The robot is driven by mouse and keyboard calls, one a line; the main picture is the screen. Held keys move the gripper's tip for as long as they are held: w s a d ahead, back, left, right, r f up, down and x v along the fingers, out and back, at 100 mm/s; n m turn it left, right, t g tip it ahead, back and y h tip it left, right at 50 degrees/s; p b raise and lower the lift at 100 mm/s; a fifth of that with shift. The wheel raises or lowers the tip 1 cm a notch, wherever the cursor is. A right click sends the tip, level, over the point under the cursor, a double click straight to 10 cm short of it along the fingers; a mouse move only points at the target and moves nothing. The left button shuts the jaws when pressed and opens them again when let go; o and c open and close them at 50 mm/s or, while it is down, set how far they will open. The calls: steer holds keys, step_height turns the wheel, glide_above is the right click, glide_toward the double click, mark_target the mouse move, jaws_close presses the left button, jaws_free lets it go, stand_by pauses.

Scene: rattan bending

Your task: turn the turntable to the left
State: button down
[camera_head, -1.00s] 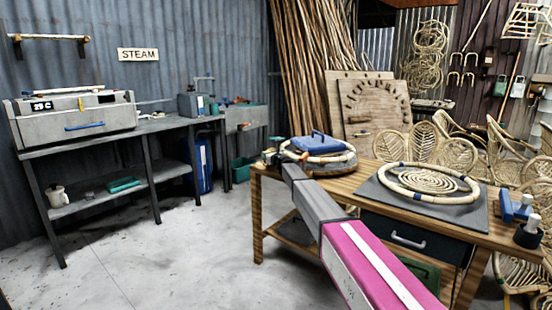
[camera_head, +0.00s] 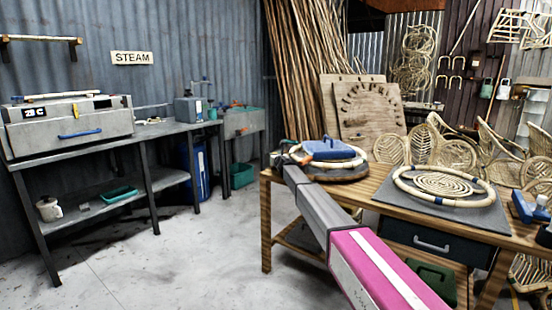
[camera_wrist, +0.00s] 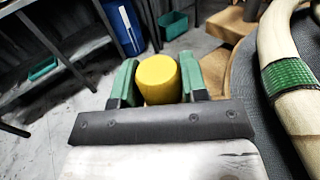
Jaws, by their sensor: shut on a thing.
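The turntable (camera_head: 346,177) is a round disc at the left end of the wooden table in the head view. A pale rattan ring (camera_head: 357,161) and a blue block (camera_head: 327,149) rest on it. My gripper (camera_head: 282,158) is at the turntable's left edge, small and partly hidden by my arm in the head view. In the wrist view, my gripper's green fingers (camera_wrist: 158,75) are shut on a yellow round knob (camera_wrist: 158,88). The ring, with a green band (camera_wrist: 288,75), lies to the right, over a dark textured surface.
A rattan coil in a ring (camera_head: 445,190) lies on a dark mat on the wooden table (camera_head: 376,187). A steam box (camera_head: 68,128) stands on a bench at left. Floor (camera_head: 190,255) between bench and table is clear. Chair frames stand behind.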

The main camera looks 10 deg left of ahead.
steer(key=c, duration=0.7)
jaws_free()
steer(key=shift+o, duration=0.2)
steer(key=v, duration=1)
steer(key=shift+s+d, duration=0.2)
steer(key=shift+s, duration=0.15)
